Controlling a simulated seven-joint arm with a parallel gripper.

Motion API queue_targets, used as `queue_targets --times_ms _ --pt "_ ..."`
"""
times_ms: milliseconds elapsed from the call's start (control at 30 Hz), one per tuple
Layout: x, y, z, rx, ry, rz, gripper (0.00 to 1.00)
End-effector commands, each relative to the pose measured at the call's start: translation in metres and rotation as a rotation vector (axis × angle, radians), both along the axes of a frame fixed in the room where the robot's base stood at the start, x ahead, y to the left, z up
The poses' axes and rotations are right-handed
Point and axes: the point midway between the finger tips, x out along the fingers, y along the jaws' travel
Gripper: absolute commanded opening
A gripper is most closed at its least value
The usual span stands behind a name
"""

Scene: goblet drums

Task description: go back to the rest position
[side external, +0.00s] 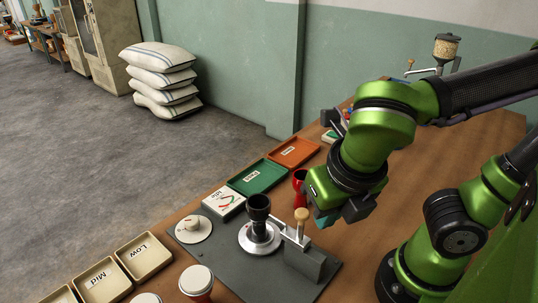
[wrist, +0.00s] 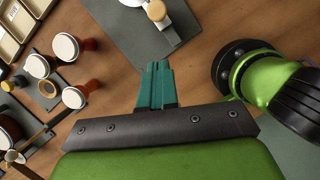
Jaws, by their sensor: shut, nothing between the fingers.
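My gripper (side external: 324,220) hangs over the wooden table, just right of the dark fixture plate. Its teal fingers show pressed together in the wrist view (wrist: 155,68), shut with nothing between them. A black goblet-shaped body (side external: 259,208) stands upright on a silver disc on the plate, left of and apart from my gripper. A red goblet-shaped body (side external: 299,183) stands behind, close beside my gripper in the picture and partly hidden by it.
The dark plate (side external: 225,262) carries a lever with a wooden knob (side external: 301,214). Green (side external: 235,184) and orange (side external: 310,148) trays and beige bins (side external: 152,268) line the table edge. White-topped drums (side external: 197,280) stand in front; several show in the wrist view (wrist: 66,46).

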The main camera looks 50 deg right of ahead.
Motion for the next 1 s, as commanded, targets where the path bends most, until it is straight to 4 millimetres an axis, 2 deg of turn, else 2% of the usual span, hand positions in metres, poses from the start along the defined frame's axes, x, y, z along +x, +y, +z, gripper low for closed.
queue_targets --times_ms 100,300,467,567,667,767,1000 --pt "-0.007 0.004 0.025 0.003 -0.004 0.002 0.00" --pt "-0.014 0.007 0.051 0.001 0.000 0.001 0.00" --pt "-0.016 0.008 0.058 0.015 -0.010 -0.045 0.00" --pt "-0.013 0.012 0.057 0.071 -0.040 -0.163 0.00" --pt "-0.008 0.016 0.051 0.177 -0.064 -0.377 0.00" --pt "0.000 0.014 0.044 0.319 -0.081 -0.668 0.00" --pt "0.030 -0.009 0.029 0.689 -0.076 -1.479 0.00"
